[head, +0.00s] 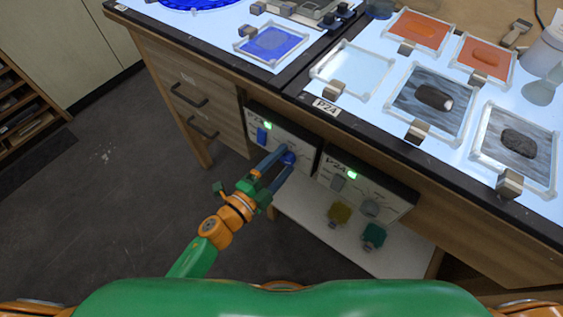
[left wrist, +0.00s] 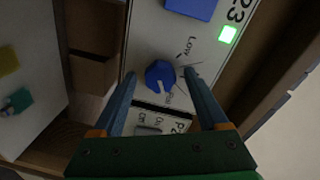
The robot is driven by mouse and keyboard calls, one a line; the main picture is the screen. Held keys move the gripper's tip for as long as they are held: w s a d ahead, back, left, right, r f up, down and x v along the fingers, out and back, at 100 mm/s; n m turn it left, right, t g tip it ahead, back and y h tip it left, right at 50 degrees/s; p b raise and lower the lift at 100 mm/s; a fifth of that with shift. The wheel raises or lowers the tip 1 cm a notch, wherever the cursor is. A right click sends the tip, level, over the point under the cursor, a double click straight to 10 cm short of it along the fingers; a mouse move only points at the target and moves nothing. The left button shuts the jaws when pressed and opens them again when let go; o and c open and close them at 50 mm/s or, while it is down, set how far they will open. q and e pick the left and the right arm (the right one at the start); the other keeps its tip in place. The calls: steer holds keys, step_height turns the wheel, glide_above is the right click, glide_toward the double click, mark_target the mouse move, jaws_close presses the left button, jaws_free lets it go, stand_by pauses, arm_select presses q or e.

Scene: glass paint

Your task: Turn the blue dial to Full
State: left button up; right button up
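The blue dial (head: 288,158) is a round knob on the white front of the left control box (head: 308,149) under the worktop. In the left wrist view, the blue dial (left wrist: 160,75) sits between my left gripper's fingertips (left wrist: 160,73), with a gap visible on both sides. "Low" is printed to its upper right; another label below it is too small to read surely. The left gripper (head: 279,156) is open, its blue fingers reaching toward the dial and partly covering it in the head view. The dial's pointer direction is unclear. My right gripper is out of view.
A blue switch (head: 262,136) and green light (head: 268,125) are on the same box. The worktop edge (head: 330,110) overhangs both boxes.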

arm_select(q)
steer(key=v, duration=0.7)
steer(key=s+a+f+n+g+y+p, duration=0.1)
steer(key=s+a+f+n+y, duration=0.1)
steer(key=a+f+n+y, duration=0.3)
steer(key=s+a+f+n+g+y+p, duration=0.1)
steer(key=s+a+f+n+g, duration=0.15)
steer(key=f, duration=0.55)
steer(key=s+a+f+n+g+y+p, duration=0.1)
steer(key=a+f+n+y+p, duration=0.1)
steer(key=a+f+n, duration=0.3)
steer(key=s+f+n+g+y, duration=0.1)
steer(key=s+f+n+g, duration=0.1)
steer(key=s, duration=0.5)
steer(key=s+a+f+n+g+p, duration=0.1)
steer(key=s+f+n+g, duration=0.1)
steer(key=s+f, duration=0.3)
steer(key=s+a+f+n+g+y, duration=0.1)
steer(key=s+f+n+g, duration=0.1)
steer(key=s, duration=0.7)
steer(key=shift+f+n+g+y, duration=0.35)
steer(key=shift+f+g, duration=0.35)
steer(key=shift+g, duration=0.35)
